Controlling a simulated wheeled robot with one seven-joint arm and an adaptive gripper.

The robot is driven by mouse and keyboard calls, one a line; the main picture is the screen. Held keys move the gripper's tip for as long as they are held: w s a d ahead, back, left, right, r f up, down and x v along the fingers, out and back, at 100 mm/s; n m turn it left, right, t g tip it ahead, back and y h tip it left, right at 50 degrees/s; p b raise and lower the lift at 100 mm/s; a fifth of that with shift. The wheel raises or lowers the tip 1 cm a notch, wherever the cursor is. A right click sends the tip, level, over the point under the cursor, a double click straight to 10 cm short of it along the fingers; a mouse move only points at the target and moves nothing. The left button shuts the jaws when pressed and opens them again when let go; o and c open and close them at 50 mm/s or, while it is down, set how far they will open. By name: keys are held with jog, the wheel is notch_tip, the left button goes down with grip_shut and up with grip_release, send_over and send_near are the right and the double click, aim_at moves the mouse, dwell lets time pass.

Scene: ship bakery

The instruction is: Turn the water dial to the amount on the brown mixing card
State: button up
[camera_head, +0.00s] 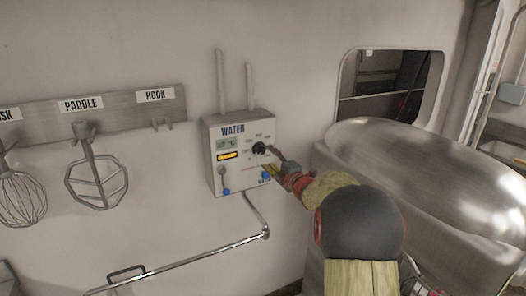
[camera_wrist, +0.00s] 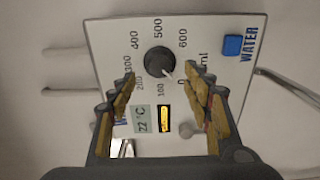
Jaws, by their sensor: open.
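The water dial (camera_head: 259,148) is a black round knob on the pale WATER box (camera_head: 213,165) on the wall. In the wrist view the dial (camera_wrist: 158,60) has a white pointer aimed toward the 0 mark, with marks from 100 to 600 ml around it. The view is turned, so the lettering runs sideways. My gripper (camera_wrist: 160,72) is open, its yellow-padded fingers on either side of the dial's lower part in the picture; I cannot tell whether they touch it. In the head view my gripper (camera_head: 274,160) is just right of and below the dial. No brown mixing card shows.
The box has a 22 °C display (camera_wrist: 142,119), a lit yellow strip (camera_wrist: 165,118) and a blue button (camera_wrist: 232,45). A paddle (camera_head: 96,180) and whisk (camera_head: 22,195) hang left. A pipe rail (camera_head: 200,265) runs below. A large metal bowl (camera_head: 420,170) stands right.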

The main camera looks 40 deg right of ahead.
aim_at(262, 151)
jog(key=shift+x, duration=3.05)
jog(key=shift+c, duration=0.9)
jog(key=c, duration=1)
